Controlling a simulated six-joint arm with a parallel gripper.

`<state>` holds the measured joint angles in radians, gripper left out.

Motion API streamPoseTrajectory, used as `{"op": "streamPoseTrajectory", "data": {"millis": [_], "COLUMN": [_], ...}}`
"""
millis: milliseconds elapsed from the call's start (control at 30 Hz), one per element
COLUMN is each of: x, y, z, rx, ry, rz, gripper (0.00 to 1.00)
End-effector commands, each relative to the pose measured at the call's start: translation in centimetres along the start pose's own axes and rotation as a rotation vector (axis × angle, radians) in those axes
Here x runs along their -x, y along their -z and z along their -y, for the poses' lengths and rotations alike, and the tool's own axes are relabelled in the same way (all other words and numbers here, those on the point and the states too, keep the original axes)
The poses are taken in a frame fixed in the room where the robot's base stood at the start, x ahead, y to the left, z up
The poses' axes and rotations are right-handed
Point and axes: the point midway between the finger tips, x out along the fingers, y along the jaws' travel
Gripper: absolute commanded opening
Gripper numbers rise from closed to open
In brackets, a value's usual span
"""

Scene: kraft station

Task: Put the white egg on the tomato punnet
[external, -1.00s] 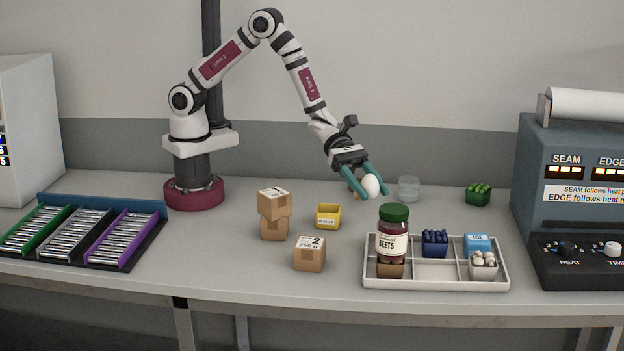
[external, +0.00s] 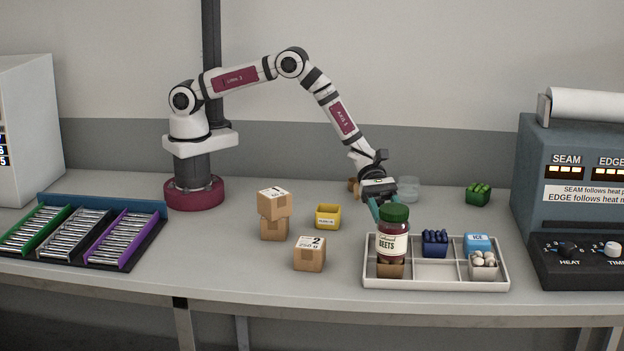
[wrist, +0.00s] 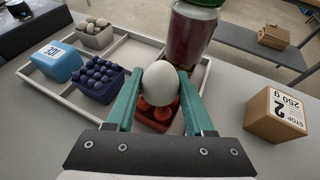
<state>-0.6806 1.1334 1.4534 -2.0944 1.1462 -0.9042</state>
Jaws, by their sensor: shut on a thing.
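The white egg (wrist: 161,83) is held between the teal fingers of my gripper (wrist: 160,92) in the wrist view. The red tomato punnet (wrist: 153,117) shows just below and behind the egg, in a tray compartment. I cannot tell whether the egg touches it. In the external view my gripper (external: 376,208) is low behind the beets jar (external: 392,240), which hides the egg and the punnet.
The white divided tray (external: 435,285) also holds a blueberry punnet (external: 435,241), a blue ICE box (external: 478,242) and a punnet of pale round items (external: 483,262). The beets jar stands close beside my fingers. A carton marked 2 (wrist: 277,115) stands outside the tray.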

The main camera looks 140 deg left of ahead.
Motion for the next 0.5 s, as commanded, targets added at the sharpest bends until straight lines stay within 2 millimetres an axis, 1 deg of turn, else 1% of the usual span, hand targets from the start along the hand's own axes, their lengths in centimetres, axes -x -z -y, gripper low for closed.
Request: {"op": "streamPoseTrajectory", "data": {"millis": [333, 367, 500], "x": [-0.19, -0.20, -0.19], "y": [0.38, 0.42, 0.38], "z": [-0.01, -0.01, 0.00], "rx": [0.000, 0.000, 0.000], "ry": [-0.001, -0.001, -0.001], "rz": [0.001, 0.001, 0.001], "gripper": [0.22, 0.55, 0.80]}}
